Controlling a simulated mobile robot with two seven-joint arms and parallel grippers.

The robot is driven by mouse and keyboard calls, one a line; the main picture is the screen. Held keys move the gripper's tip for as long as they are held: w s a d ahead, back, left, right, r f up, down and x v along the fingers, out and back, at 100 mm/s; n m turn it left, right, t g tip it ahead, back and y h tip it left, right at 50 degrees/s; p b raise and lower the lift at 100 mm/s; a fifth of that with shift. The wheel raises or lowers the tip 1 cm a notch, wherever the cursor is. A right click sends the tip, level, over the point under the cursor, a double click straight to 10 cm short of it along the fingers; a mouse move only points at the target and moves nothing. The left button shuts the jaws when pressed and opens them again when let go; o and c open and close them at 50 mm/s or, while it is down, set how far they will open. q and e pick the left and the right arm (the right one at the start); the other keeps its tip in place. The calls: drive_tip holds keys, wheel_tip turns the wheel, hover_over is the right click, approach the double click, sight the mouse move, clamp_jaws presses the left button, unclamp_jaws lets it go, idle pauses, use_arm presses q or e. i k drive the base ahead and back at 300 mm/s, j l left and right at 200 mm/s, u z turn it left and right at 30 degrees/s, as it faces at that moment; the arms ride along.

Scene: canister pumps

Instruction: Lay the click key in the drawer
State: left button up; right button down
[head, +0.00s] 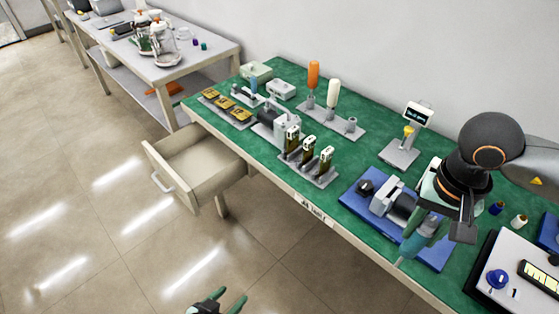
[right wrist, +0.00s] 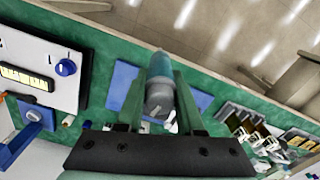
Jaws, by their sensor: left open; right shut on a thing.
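The click key (head: 413,243), a teal-handled tool, is held in my right gripper (head: 431,226) above the front edge of the green bench, beside the blue mat. In the right wrist view the key (right wrist: 160,88) shows between the two fingers, its round grey end toward the camera. The fingers partly hide it. The drawer (head: 190,185) is pulled out from under the bench at its left end and looks empty. My right gripper is well to the right of it. My left gripper (head: 221,302) is open and empty, low over the floor in front of the drawer.
The blue mat (head: 357,203) bears a grey pump unit. Several upright pumps in a grey rack (head: 318,174) stand near the front edge between mat and drawer. Orange and white handled drivers (head: 313,75) stand behind. A white control box (head: 510,270) is at right. Floor before the drawer is clear.

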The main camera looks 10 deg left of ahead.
sight(211, 163)
drive_tip(key=u, duration=0.65)
drive_tip(key=i+j+u, duration=0.1)
drive_tip(key=i+u, duration=0.45)
drive_tip(key=i+j, duration=0.05)
drive_tip(key=i, duration=0.05)
